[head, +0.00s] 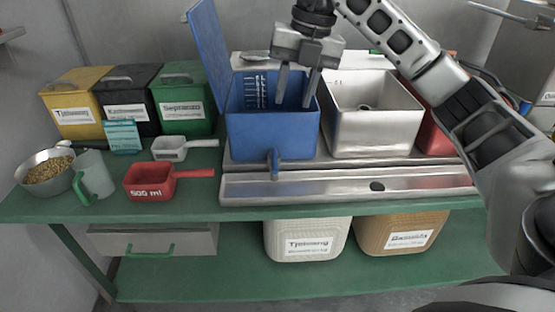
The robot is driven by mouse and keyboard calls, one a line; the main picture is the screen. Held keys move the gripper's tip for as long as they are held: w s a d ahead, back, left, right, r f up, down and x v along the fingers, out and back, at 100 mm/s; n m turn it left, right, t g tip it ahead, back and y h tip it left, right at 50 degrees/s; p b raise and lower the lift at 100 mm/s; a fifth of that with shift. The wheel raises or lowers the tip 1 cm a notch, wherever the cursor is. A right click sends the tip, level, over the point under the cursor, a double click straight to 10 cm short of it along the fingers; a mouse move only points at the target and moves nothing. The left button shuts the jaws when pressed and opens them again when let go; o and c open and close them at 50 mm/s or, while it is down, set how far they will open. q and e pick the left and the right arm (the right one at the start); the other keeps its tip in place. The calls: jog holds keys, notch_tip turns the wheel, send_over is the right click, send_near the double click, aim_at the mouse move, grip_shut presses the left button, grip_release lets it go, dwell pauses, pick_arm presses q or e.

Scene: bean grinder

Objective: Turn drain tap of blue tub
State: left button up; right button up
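The blue tub (271,134) stands on the metal stand at the back of the green bench, with its lid (212,50) tipped up at the left. A level scale shows on its inner wall. Its blue drain tap (275,163) sticks out low on the front, above the metal trough. My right gripper (294,104) points down over the tub's opening, its two fingers apart with nothing visible between them. The fingertips show against the tub's inside, well above the tap; I cannot tell how deep they reach. My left gripper is not in view.
A red measuring scoop (151,183), a white scoop (170,148), a clear jug (94,175) and a bowl of beans (47,173) are at the left. The metal trough (320,187) runs in front.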

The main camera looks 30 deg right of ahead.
aim_at(276, 165)
jog(key=a+f, duration=0.1)
jog(key=f, duration=0.4)
jog(key=w+a+f, duration=0.1)
jog(key=f, duration=0.9)
jog(key=shift+w+a+f, duration=0.1)
jog(key=shift+w+a, duration=0.2)
jog(key=shift+a, duration=0.1)
grip_shut()
